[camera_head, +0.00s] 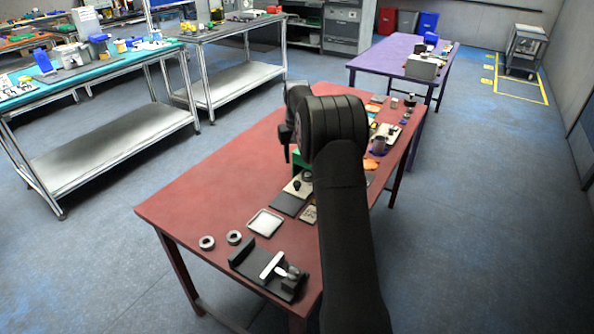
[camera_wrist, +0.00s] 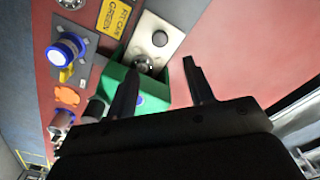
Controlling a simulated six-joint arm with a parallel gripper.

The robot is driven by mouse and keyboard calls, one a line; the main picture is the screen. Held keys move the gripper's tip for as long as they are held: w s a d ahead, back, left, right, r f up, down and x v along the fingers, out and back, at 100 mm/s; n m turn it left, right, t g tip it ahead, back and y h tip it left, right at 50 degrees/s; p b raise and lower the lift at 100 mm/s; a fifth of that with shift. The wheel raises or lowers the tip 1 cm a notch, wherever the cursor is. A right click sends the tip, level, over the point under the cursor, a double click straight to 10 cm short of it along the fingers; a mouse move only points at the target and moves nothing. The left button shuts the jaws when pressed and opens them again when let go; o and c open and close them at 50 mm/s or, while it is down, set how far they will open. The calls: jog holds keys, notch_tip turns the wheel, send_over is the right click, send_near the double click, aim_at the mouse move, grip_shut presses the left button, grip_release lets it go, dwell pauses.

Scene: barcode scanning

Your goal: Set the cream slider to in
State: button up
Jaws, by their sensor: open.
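A cream plate (camera_wrist: 172,32) with a round dark button (camera_wrist: 160,39) and a grey knob (camera_wrist: 143,62) lies on the red table in the wrist view. It is likely the cream slider, but its in or out position cannot be told. It also shows in the head view (camera_head: 291,189), beside my arm. My gripper (camera_wrist: 160,66) is open and empty. Its two fingers point toward the near end of the plate, over and beside a green box (camera_wrist: 112,78). Contact cannot be told. In the head view my arm hides the fingertips.
A yellow label card (camera_wrist: 118,16), a blue-and-white round part (camera_wrist: 66,49) and an orange piece (camera_wrist: 67,95) lie left of the plate in the wrist view. A white-topped tray (camera_head: 265,222) and a black fixture (camera_head: 268,270) are nearer. The red table (camera_head: 215,185) is bare on its left.

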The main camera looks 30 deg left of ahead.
notch_tip(320, 180, up, 7)
dwell(0.3)
jog(key=shift+f, duration=0.1)
jog(key=w+d+f+n+t+y, duration=0.1)
jog(key=w+d+f+t+y, duration=0.1)
jog(key=w+d+f+t, duration=0.4)
jog(key=w+d+f+t+y, duration=0.1)
jog(key=w+d+f+t, duration=0.25)
jog(key=d, duration=0.45)
jog(key=n+g+y, duration=0.4)
jog(key=g+y, duration=0.1)
jog(key=y, duration=0.4)
send_near(298, 184)
jog(key=shift+t+y, duration=0.25)
jog(key=shift+y, duration=0.05)
jog(key=x, duration=0.9)
jog(key=shift+f, duration=0.3)
jog(key=shift+c, duration=0.2)
